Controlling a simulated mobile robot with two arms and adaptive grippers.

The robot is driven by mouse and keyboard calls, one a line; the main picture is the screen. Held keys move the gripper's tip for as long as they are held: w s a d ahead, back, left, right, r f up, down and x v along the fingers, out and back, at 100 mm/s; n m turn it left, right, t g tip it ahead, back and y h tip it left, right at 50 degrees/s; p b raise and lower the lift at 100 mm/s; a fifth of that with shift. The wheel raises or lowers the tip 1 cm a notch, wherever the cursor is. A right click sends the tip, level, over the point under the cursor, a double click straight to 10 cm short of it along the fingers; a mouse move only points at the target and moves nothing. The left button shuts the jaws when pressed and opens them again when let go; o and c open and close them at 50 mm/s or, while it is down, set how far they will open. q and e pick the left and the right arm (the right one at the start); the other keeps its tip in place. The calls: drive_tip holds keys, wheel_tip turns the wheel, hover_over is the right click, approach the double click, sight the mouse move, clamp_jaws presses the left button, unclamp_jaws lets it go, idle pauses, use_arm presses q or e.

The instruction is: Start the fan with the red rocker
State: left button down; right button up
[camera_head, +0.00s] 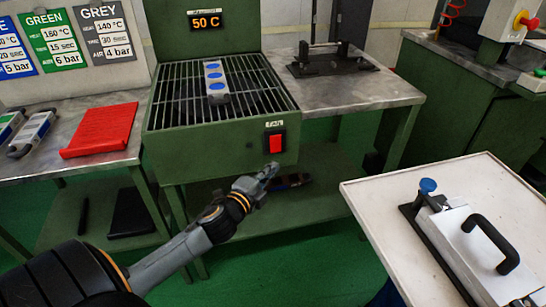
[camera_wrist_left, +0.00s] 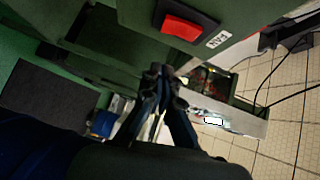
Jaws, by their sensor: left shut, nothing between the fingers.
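The red rocker (camera_head: 275,142) sits in a black frame on the front of the green cooling box (camera_head: 220,145), under a small FAN label (camera_head: 274,124). It also shows in the left wrist view (camera_wrist_left: 187,28), close above the fingertips. My left gripper (camera_head: 270,170) is just below the rocker in the head view, apart from it as far as I can tell. In the left wrist view its fingers (camera_wrist_left: 160,72) are together, with nothing between them. A grey mould with blue ovals (camera_head: 215,82) lies on the box's grille. My right gripper is in neither view.
A display reading 50 C (camera_head: 206,22) stands behind the grille. A red mat (camera_head: 101,131) lies on the metal bench at left. A white table (camera_head: 475,178) at right carries a metal mould with a black handle (camera_head: 490,242). Dark items lie on the lower shelf.

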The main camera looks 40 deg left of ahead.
sight(280, 150)
use_arm(q)
drive_tip(key=w+a, duration=0.1)
drive_tip(key=w, duration=0.1)
drive_tip(key=w+a, duration=0.1)
drive_tip(key=w, duration=0.1)
drive_tip(key=w+a, duration=0.1)
drive_tip(key=shift+w+a+f+b, duration=0.1)
drive_tip(key=shift+w+f+b, duration=0.2)
drive_tip(key=shift+w+f, duration=0.1)
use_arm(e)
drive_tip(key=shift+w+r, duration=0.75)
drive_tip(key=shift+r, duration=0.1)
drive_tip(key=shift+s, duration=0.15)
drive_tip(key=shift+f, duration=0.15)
